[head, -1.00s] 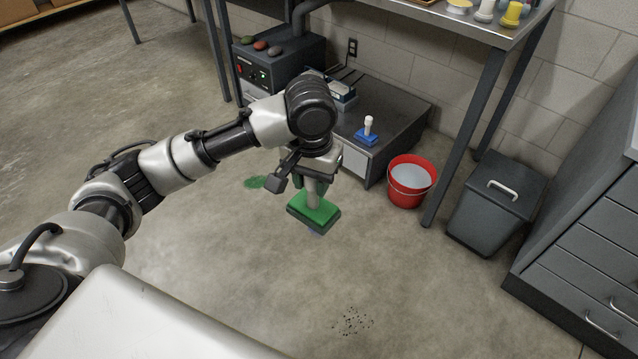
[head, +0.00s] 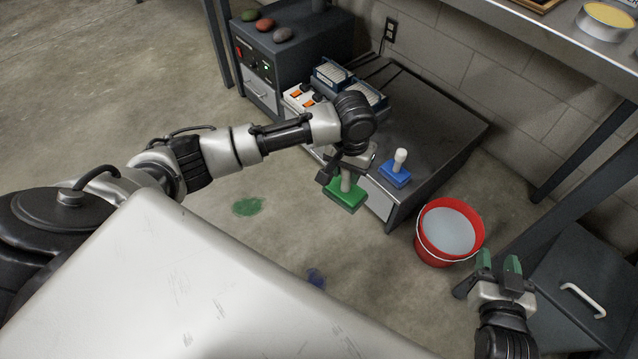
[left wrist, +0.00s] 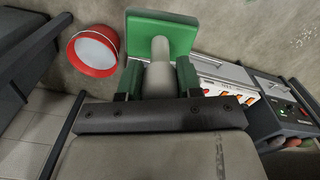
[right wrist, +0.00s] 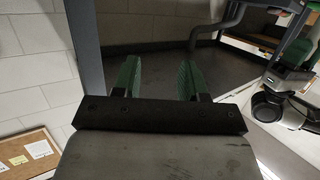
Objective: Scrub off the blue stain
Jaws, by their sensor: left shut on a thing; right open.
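The blue stain (head: 316,277) is a small dark blue patch on the concrete floor in the head view, partly hidden by my white body. My left gripper (head: 347,172) is shut on the pale handle of the green scrubber (head: 345,195), above the floor in front of the low grey cabinet. The green scrubber also shows in the left wrist view (left wrist: 163,30). A blue scrubber (head: 396,173) with a white handle stands upright on the cabinet top. My right gripper (head: 499,268) is open and empty, just right of the red bucket (head: 422,243), which holds pale liquid.
A green stain (head: 247,206) lies on the floor to the left. The low cabinet (head: 455,120) carries trays and a switch box. A dark lidded bin (head: 590,255) and table legs crowd the right. The floor left of the green stain is clear.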

